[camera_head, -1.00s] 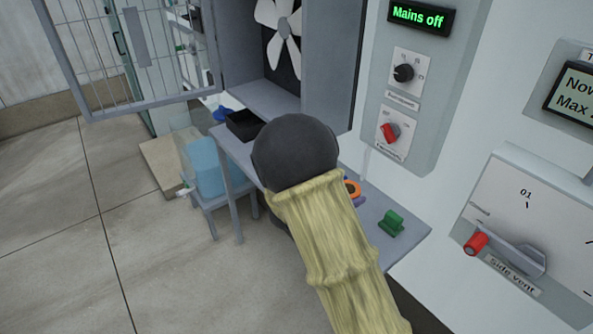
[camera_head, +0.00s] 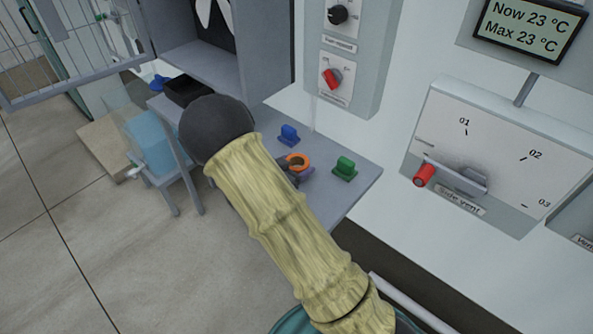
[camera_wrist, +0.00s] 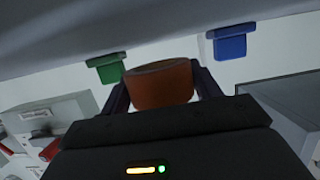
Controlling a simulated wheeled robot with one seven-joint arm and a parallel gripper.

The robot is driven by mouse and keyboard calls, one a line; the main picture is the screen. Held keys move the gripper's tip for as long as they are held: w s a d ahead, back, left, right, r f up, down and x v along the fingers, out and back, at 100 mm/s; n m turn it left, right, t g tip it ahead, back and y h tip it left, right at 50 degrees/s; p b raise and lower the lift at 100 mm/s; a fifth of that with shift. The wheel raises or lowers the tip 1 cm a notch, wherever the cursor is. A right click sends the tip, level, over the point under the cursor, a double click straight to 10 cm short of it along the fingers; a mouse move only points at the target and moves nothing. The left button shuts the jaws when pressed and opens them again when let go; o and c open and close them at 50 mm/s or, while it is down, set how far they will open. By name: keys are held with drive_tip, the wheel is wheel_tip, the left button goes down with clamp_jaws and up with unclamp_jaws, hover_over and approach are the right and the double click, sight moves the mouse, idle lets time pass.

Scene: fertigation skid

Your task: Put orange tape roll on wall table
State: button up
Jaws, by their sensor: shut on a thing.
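The orange tape roll (camera_head: 299,159) shows as a ring over the wall table (camera_head: 318,214), between a blue and a green item. In the wrist view the orange tape roll (camera_wrist: 160,86) sits between both fingers of my gripper (camera_wrist: 162,92), which is shut on it. In the head view my gripper (camera_head: 291,168) is partly hidden behind my arm. The roll is close to the table top; I cannot tell whether it touches it.
A blue item (camera_head: 289,135) and a green item (camera_head: 344,168) stand on the table. A black tray (camera_head: 188,90) lies at its far left end. A red-handled side vent lever (camera_head: 425,174) juts from the wall at right.

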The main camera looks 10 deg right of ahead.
drive_tip(key=shift+f, duration=1.05)
drive_tip(key=shift+f, duration=0.15)
drive_tip(key=o, duration=1)
drive_tip(key=shift+c, duration=0.2)
drive_tip(key=shift+a+r, duration=0.15)
drive_tip(key=shift+r, duration=0.05)
drive_tip(key=v, duration=1.1)
drive_tip(key=shift+s+a, duration=0.2)
drive_tip(key=shift+a, duration=0.05)
